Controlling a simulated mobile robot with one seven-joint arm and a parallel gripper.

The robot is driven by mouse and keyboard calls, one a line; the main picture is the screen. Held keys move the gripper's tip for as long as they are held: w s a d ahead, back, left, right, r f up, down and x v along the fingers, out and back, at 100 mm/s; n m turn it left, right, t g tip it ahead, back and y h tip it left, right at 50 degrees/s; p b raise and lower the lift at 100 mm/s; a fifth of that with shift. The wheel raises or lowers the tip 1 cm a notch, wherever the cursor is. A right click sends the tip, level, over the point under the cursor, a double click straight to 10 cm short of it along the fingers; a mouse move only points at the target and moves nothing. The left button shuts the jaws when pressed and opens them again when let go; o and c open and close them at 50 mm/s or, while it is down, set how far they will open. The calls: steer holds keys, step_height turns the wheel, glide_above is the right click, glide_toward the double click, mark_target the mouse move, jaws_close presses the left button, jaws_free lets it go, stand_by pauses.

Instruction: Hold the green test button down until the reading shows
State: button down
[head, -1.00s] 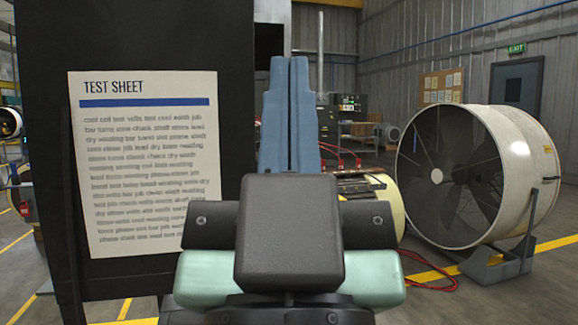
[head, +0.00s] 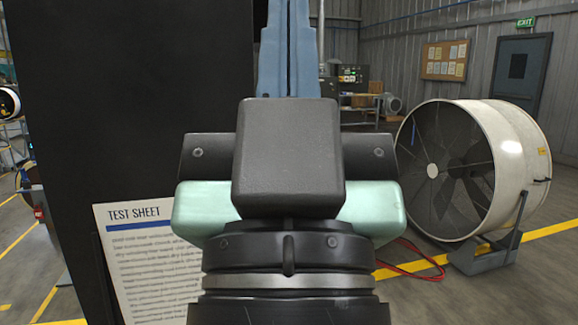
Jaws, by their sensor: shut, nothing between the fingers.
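My gripper (head: 288,30) points away from me at the top middle of the head view. Its two blue fingers are pressed together with nothing between them, and their tips reach the top edge of the picture. The green test button and the reading are not visible. My own gripper body and wrist cover the middle of the picture and hide whatever lies behind them.
A tall black panel (head: 130,110) stands close on the left, with a test sheet (head: 145,255) low beside my wrist. A large white fan (head: 505,150) stands on the right. Red cables (head: 425,270) lie on the floor between.

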step_height(320, 180, up, 18)
steer(key=p, duration=1.5)
